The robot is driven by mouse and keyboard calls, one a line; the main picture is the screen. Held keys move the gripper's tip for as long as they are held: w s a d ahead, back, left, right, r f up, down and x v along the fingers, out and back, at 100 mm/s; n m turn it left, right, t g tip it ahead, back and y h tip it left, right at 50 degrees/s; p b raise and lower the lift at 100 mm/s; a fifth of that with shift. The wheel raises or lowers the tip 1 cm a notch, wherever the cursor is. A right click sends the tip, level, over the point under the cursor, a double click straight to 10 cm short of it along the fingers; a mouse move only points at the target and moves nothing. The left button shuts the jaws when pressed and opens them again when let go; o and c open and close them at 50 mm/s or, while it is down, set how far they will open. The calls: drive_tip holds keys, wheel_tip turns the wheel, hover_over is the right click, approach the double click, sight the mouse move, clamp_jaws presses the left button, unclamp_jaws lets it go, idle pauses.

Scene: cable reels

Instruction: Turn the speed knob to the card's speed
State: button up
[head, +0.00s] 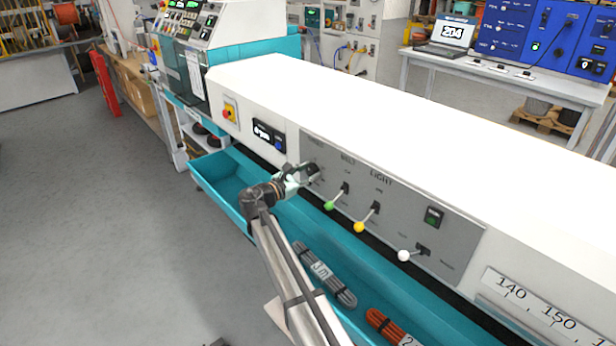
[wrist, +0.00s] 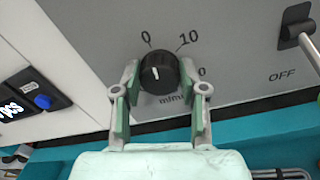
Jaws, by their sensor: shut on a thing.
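The speed knob (wrist: 160,72) is a round black knob on a grey panel, with a short white mark pointing downward in the wrist view. Printed around it are 0, 10, a partly covered number ending in 0, and "m/min". My gripper (wrist: 158,76) has a finger on each side of the knob and is shut on it. In the head view my gripper (head: 312,171) is at the left end of the panel (head: 390,215) and hides most of the knob. I cannot make out a card with a readable speed.
Levers with green (head: 329,205), yellow (head: 359,227) and white (head: 403,256) balls stick out right of my gripper. A black display (head: 268,135) and a red-yellow switch (head: 229,112) are to the left. A teal trough (head: 225,180) with cable coils runs below.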

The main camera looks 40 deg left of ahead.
drive_tip(key=m+b, duration=0.2)
drive_tip(key=b, duration=0.1)
drive_tip(key=f+m+b, duration=0.1)
drive_tip(key=m+b, duration=0.1)
drive_tip(key=b, duration=0.1)
drive_tip(key=m+b, duration=0.5)
drive_tip(key=b, duration=0.1)
drive_tip(key=m+b, duration=0.4)
drive_tip(key=b, duration=0.1)
drive_tip(key=shift+m+h+b, duration=0.3)
drive_tip(key=shift+m+b, duration=0.05)
drive_tip(key=shift+m, duration=0.05)
drive_tip(key=m+b, duration=0.4)
drive_tip(key=b, duration=0.1)
drive_tip(key=shift+m, duration=0.3)
drive_tip(key=m+b, duration=0.3)
drive_tip(key=b, duration=0.1)
drive_tip(key=shift+m, duration=0.4)
drive_tip(key=m+b, duration=0.4)
drive_tip(key=shift+w+a+f+m+h+b, duration=0.1)
drive_tip(key=shift+m+h+b, duration=0.2)
drive_tip(key=shift+h, duration=0.1)
drive_tip(key=m+b, duration=0.5)
drive_tip(key=shift+a, duration=0.1)
drive_tip(key=shift+r+m+b, duration=0.25)
drive_tip(key=shift+m+b, duration=0.9)
drive_tip(key=shift+m, duration=0.65)
